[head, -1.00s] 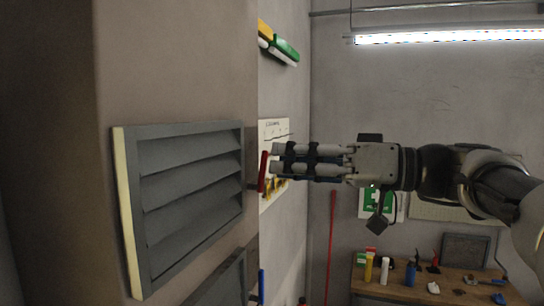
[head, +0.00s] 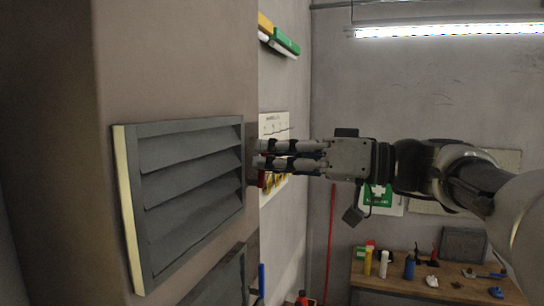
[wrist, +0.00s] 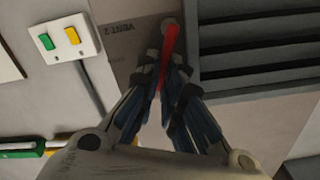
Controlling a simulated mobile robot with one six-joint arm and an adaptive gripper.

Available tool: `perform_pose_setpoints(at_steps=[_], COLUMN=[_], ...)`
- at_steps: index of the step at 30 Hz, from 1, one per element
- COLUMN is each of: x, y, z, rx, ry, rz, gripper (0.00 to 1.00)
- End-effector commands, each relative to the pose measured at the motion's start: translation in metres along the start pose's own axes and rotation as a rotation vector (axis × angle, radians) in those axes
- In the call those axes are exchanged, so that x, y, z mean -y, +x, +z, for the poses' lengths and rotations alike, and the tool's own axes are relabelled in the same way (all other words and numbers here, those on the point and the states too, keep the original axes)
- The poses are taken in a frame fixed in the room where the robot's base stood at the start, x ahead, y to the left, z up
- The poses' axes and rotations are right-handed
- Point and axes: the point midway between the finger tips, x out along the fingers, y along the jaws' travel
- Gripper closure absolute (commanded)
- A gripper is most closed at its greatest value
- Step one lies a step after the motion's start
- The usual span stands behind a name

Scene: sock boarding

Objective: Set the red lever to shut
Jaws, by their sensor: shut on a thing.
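The red lever (wrist: 170,45) hangs from a round pivot on a plate marked "VENT 2" in the wrist view. My gripper (wrist: 167,82) has its fingers on both sides of the lever's lower part and is shut on it. In the head view my gripper (head: 259,155) reaches left to the wall edge, and only a small red bit of the lever (head: 262,179) shows below the fingers. The grey louvred vent (head: 190,195) is left of the gripper, with tilted slats and dark bands between them. The lever's end is partly hidden by the fingers.
A second vent (head: 222,283) with a blue lever (head: 261,280) is below. A switch box (wrist: 62,38) with green and yellow buttons is left of the lever in the wrist view. A workbench (head: 440,285) with bottles and tools stands at the lower right.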

Motion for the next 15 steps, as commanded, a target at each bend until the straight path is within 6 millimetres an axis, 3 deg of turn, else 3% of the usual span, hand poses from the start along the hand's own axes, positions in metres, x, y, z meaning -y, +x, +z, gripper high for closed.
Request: perform_pose_setpoints(at_steps=[15], x=[0.001], y=[0.0], z=[0.0038], rx=[-0.001], ry=[-0.058], rz=[-0.001], gripper=[1.0])
